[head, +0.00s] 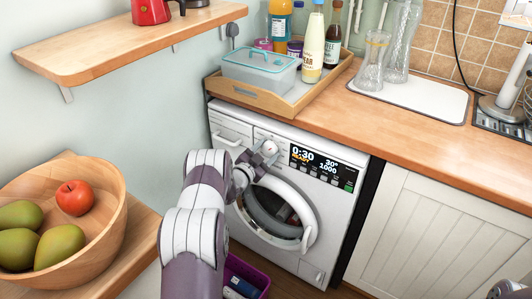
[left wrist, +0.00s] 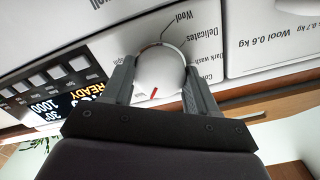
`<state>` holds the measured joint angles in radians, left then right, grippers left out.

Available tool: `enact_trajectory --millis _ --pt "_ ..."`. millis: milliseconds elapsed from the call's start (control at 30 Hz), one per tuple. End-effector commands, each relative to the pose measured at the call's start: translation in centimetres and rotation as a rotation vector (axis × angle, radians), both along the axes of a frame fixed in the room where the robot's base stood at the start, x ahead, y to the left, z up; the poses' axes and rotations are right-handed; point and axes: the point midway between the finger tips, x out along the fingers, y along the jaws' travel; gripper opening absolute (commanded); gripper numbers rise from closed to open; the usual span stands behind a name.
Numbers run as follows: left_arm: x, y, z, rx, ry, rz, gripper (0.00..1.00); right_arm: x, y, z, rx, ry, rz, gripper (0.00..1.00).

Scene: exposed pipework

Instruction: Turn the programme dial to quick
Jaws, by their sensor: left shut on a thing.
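The white washing machine (head: 335,200) stands under the wooden counter. Its round programme dial (left wrist: 160,68) is between the two fingers of my left gripper (left wrist: 158,85), which is shut on it. The dial's red mark (left wrist: 154,93) points toward a small label at the bottom that is too small to read surely. Labels "Wool", "Delicates" and "Dark wash" run along the dial's right side in the left wrist view. In the head view the left gripper (head: 262,155) reaches the dial (head: 269,147). The display (head: 315,163) reads 0:30, 30° and 1000.
The round door (head: 310,230) is below the dial. A wooden tray (head: 290,108) with bottles stands on the counter above. A fruit bowl (head: 110,245) is at the left, a wall shelf (head: 110,52) above it. A purple crate (head: 240,270) sits on the floor.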

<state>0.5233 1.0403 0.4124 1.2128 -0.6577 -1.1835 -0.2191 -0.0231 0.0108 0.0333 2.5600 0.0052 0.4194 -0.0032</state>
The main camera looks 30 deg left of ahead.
Motion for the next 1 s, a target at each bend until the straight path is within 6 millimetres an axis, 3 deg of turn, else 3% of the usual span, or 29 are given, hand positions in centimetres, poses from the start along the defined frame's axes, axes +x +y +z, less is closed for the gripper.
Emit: enact_trajectory --millis 33,67,133,500,800,1000 --pt "0.0 0.0 -0.1 -0.001 0.001 0.0 0.28 0.0 0.0 0.0 0.0 0.0 0.0 0.43" --pt "0.0 0.0 -0.1 -0.001 0.001 0.0 0.62 0.0 0.0 0.0 0.0 0.0 0.0 0.43" --pt "0.0 0.0 -0.1 -0.001 0.001 0.0 0.84 0.0 0.0 0.0 0.0 0.0 0.0 0.43" --pt "-0.8 0.1 0.1 -0.001 0.0 0.001 0.84 0.0 0.0 0.2 0.0 0.0 0.0 0.43" --pt "-8.5 0.8 0.1 -0.003 0.003 0.005 0.84 0.0 0.0 0.8 0.0 0.0 0.0 0.43" --pt "-12.0 1.0 0.0 -0.002 0.002 0.002 0.84 0.0 0.0 0.9 0.0 0.0 0.0 0.43"
